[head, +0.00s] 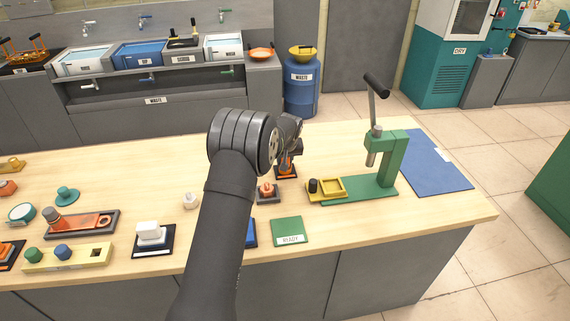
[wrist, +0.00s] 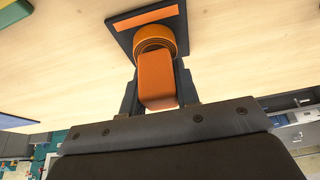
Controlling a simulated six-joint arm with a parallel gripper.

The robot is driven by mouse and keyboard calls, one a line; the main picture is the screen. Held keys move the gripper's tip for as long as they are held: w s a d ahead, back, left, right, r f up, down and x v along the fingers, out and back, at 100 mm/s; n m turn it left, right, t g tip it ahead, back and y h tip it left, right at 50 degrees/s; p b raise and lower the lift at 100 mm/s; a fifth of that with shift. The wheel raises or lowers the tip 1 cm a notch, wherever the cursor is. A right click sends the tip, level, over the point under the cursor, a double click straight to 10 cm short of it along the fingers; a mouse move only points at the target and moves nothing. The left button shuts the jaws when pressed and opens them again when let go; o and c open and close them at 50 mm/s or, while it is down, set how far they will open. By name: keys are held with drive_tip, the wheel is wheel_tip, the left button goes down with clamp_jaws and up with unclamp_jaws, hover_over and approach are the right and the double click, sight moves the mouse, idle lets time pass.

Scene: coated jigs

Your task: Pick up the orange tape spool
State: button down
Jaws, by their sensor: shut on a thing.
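The orange tape spool (wrist: 155,42) shows in the wrist view as a round ridged body with a rounded orange block toward me. My gripper (wrist: 157,92) has its two dark fingers on either side of that block, shut on it. The spool is over a black plate with an orange strip (wrist: 147,17); I cannot tell whether it touches the plate. In the head view my gripper (head: 287,152) points down over this black plate (head: 286,175) at the middle of the bench, and my arm hides part of the spool.
A green press (head: 387,165) with a yellow tray stands to the right. A small orange-topped part (head: 267,190) on a dark base is close in front. A green READY mat (head: 288,231) lies nearer. Several jigs fill the left. Bare wood lies behind my gripper.

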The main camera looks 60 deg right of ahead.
drive_tip(key=shift+r, duration=0.1)
drive_tip(key=shift+r, duration=0.6)
wheel_tip(320, 180, up, 3)
drive_tip(key=shift+f, duration=0.1)
drive_tip(key=s+a+r, duration=0.1)
drive_tip(key=s+r, duration=0.5)
drive_tip(key=s, duration=0.5)
drive_tip(key=shift+s+r, duration=0.3)
drive_tip(key=shift+r, duration=0.1)
